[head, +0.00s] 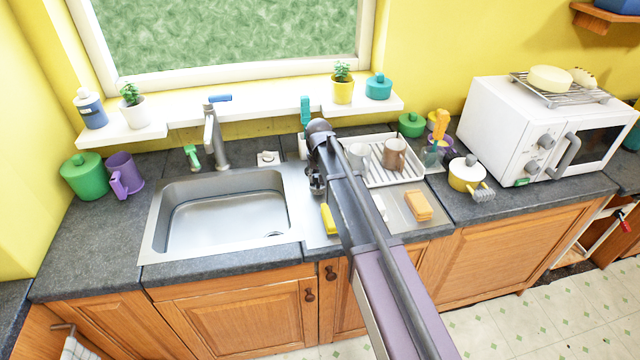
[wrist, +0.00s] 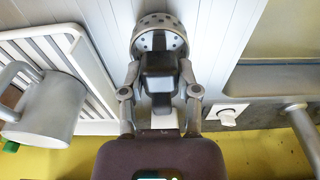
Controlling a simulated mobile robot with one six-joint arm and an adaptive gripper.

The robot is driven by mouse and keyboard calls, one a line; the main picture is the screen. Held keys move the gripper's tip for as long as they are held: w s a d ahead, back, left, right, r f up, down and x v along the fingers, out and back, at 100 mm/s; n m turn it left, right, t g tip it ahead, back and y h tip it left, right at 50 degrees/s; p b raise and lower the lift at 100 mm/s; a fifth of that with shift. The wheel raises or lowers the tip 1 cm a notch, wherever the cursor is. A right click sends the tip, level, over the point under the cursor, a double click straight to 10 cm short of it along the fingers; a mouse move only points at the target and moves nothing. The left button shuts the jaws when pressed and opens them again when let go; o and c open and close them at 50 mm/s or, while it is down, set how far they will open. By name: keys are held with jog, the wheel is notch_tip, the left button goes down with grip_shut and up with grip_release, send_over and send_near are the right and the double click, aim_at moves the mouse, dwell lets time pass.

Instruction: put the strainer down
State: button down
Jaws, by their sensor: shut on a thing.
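The strainer (wrist: 160,38) shows in the wrist view as a round metal bowl with dark holes and a black handle part. My gripper (wrist: 160,88) is shut on the black part, with the bowl just beyond the fingers. It is over the grey ridged drainboard (wrist: 215,35); I cannot tell whether the bowl touches it. In the head view my gripper (head: 316,182) is at the sink's right side, over the drainboard (head: 395,212). My arm hides much of that spot, and I cannot make out the strainer there.
The empty sink (head: 225,215) with its faucet (head: 214,138) is left of my gripper. A white dish rack (head: 375,178) with mugs stands to the right. A yellow item (head: 328,218) and an orange sponge (head: 418,205) lie on the drainboard, with bare room between them partly behind my arm.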

jog(key=shift+f+b, duration=0.3)
jog(key=shift+f, duration=0.25)
jog(key=shift+f, duration=0.15)
jog(key=shift+c, duration=1.7)
grip_release()
notch_tip(320, 180, up, 12)
jog(key=s+p, duration=0.1)
jog(key=p, duration=1.1)
jog(key=shift+s+d, duration=0.2)
